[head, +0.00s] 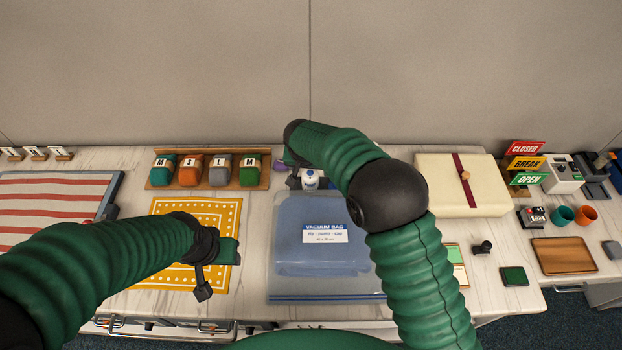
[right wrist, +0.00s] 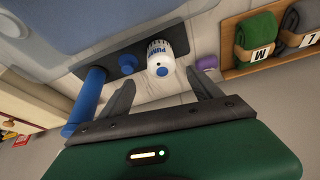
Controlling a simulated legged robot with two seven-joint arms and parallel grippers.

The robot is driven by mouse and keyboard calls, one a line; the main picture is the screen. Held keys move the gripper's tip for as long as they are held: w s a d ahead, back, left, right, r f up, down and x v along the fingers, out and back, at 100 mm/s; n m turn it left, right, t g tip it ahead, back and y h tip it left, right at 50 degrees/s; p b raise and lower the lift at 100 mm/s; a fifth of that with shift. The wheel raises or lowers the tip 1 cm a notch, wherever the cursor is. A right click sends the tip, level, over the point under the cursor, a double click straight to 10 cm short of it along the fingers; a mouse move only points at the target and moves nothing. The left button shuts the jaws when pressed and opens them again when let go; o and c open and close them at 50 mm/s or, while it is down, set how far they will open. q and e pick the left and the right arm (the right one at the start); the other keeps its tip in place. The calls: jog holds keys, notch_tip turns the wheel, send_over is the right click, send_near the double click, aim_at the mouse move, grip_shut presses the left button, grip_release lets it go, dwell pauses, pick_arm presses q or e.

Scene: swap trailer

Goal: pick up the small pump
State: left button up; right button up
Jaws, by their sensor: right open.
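The small pump is a white cylinder with a blue PUMP label (right wrist: 160,58). In the head view its white body (head: 311,180) shows behind the vacuum bag (head: 324,235), partly hidden by my right arm. My right gripper (right wrist: 163,82) is open and empty in the right wrist view, its two fingers spread with the pump just beyond and between their tips. In the head view my right gripper (head: 294,178) is mostly hidden beside the pump. My left gripper (head: 205,288) hangs over the yellow patterned mat (head: 232,211), and its jaws are unclear.
A wooden rack (head: 263,184) of lettered rolls stands left of the pump. A blue knob (right wrist: 126,63) and a blue tube (right wrist: 88,100) lie close by in the wrist view. A cream box (head: 440,190) stands to the right, and a wall rises behind.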

aim_at(309, 174)
jog(key=x, duration=0.2)
jog(key=shift+w+f, duration=0.2)
jog(key=shift+f, duration=0.05)
jog(key=x, duration=0.1)
jog(key=p+x, duration=0.1)
jog(key=x, duration=0.2)
jog(key=shift+s+a+f+p, duration=0.15)
jog(key=shift+a+f+p, duration=0.2)
jog(key=shift+a+f, duration=0.1)
jog(key=shift+d+f, duration=0.15)
jog(key=shift+d, duration=0.15)
jog(key=c, duration=0.6)
grip_shut()
